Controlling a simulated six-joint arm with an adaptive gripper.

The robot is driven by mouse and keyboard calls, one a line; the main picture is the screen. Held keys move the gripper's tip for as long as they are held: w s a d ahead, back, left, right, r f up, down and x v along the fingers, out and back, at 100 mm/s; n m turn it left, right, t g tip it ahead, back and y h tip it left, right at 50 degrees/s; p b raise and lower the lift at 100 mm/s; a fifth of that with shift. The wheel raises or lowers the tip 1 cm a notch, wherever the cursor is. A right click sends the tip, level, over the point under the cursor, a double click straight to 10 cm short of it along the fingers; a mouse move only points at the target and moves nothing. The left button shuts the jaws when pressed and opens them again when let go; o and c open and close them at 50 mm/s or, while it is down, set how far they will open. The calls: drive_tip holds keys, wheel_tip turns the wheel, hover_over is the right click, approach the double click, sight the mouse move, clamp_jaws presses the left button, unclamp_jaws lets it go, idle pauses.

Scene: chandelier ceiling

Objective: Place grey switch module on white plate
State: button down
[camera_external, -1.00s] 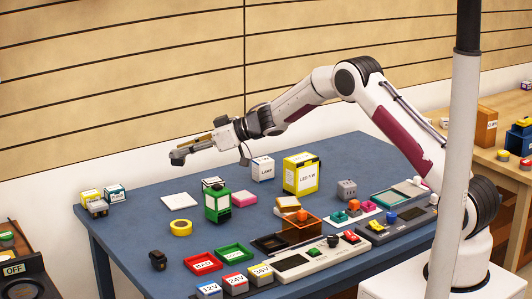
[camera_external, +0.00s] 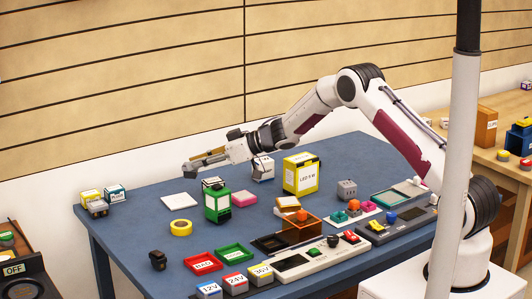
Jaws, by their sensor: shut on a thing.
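The white plate (camera_external: 179,200) lies flat on the left part of the blue table, with nothing on it. My gripper (camera_external: 196,166) is above the table, just above and slightly right of the plate in the picture, pointing left. It is shut on a small grey piece (camera_external: 189,171) at its tip, which looks like the grey switch module. The piece is clear of the plate. The fingers hide part of it, and its details are too small to tell.
A green lantern-like box (camera_external: 216,202) and a pink block (camera_external: 243,198) stand right of the plate. A yellow ring (camera_external: 181,227) lies in front. Small boxes (camera_external: 116,193) stand at the left edge. A yellow box (camera_external: 301,174) stands farther right.

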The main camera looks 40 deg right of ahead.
drive_tip(key=shift+f, duration=1.8)
drive_tip(key=shift+f, duration=1.85)
drive_tip(key=shift+f, duration=0.15)
drive_tip(key=c, duration=2.1)
unclamp_jaws()
drive_tip(key=shift+c, duration=0.2)
drive_tip(key=shift+s+d+r, duration=0.25)
drive_tip(key=shift+r, duration=0.05)
drive_tip(key=v, duration=1.1)
